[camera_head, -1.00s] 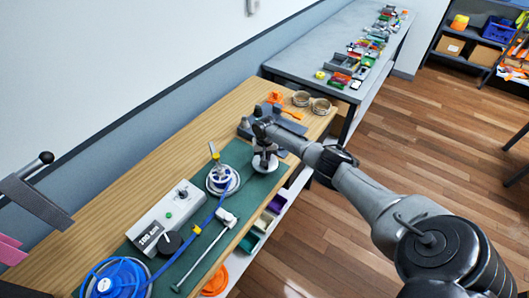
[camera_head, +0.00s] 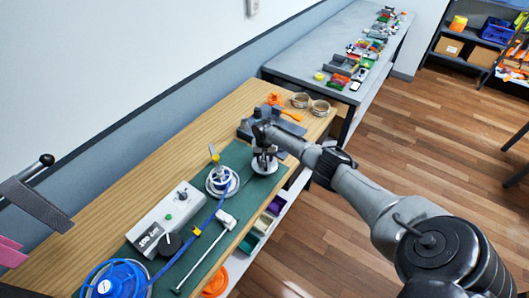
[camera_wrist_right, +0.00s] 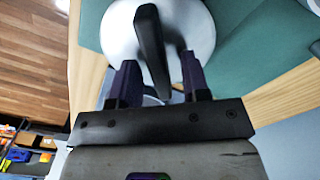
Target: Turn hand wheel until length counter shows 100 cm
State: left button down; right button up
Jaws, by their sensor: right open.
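The hand wheel looks like a pale grey disc (camera_head: 258,168) at the far end of the green mat, partly hidden under my right gripper. In the right wrist view the disc (camera_wrist_right: 202,28) fills the top, with a dark upright bar (camera_wrist_right: 150,40) in front of it. My right gripper (camera_head: 264,148) is over the disc. In the wrist view its open fingers (camera_wrist_right: 158,64) stand either side of the bar; contact is unclear. The length counter (camera_head: 149,239) is a small display on a light grey box; its digits are too small to read surely.
A blue strap (camera_head: 206,216) runs from a blue reel (camera_head: 116,280) to a blue and white spool (camera_head: 222,181). A T-handled rod (camera_head: 202,258) lies beside it. Orange parts and two rings (camera_head: 310,104) sit at the bench's far end.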

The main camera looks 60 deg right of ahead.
notch_tip(320, 180, up, 14)
jog(key=p, duration=0.2)
jog(key=shift+f, duration=0.15)
dwell(1.0)
dwell(0.6)
dwell(0.7)
